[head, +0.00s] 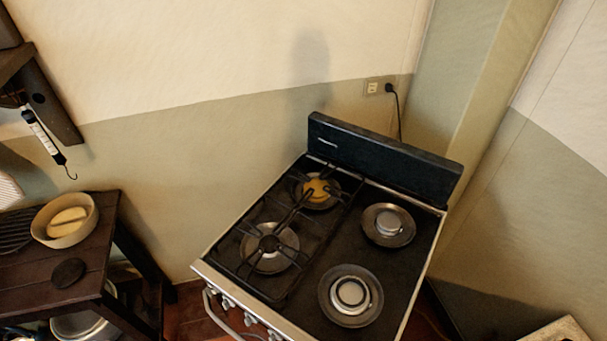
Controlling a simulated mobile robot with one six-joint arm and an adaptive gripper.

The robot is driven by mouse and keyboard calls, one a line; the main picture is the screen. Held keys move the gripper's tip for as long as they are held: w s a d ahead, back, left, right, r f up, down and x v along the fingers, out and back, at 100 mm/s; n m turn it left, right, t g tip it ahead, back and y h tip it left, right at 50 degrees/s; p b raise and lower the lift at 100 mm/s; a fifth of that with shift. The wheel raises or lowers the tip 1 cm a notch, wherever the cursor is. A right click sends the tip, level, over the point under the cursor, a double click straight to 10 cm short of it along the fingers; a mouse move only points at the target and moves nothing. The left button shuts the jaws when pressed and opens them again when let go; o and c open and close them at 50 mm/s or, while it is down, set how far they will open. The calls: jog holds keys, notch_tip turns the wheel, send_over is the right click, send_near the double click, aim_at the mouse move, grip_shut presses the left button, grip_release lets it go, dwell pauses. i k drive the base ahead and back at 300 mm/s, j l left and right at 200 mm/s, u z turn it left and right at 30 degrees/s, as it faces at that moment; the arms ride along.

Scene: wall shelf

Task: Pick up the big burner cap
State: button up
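A dark round flat disc (68,272) lies on the dark wooden table at the left, in front of a pale bowl; it looks like a burner cap, but I cannot tell for sure. The stove (322,275) stands in the middle. Its front right burner (350,293) is a wide silvery round piece in a metal dish. The back right burner (388,224) is smaller, with a grey round top. The front left burner (268,246) and the back left burner (318,191), which has a yellowish top, sit under a black grate. My gripper is out of view.
A pale bowl (65,219) with a yellowish piece inside stands on the table (95,255), beside a dark slatted rack (14,230). A hanging scale (42,135) is on the wall at left. The stove's back panel (380,158) rises behind the burners.

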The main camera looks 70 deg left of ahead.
aim_at(68, 272)
jog(key=u, duration=4.2)
jog(key=i+j+z, duration=0.3)
jog(key=i+j, duration=0.15)
jog(key=i, duration=0.4)
jog(key=i+j+z, duration=0.35)
jog(key=i+j, duration=0.35)
jog(key=i, duration=0.05)
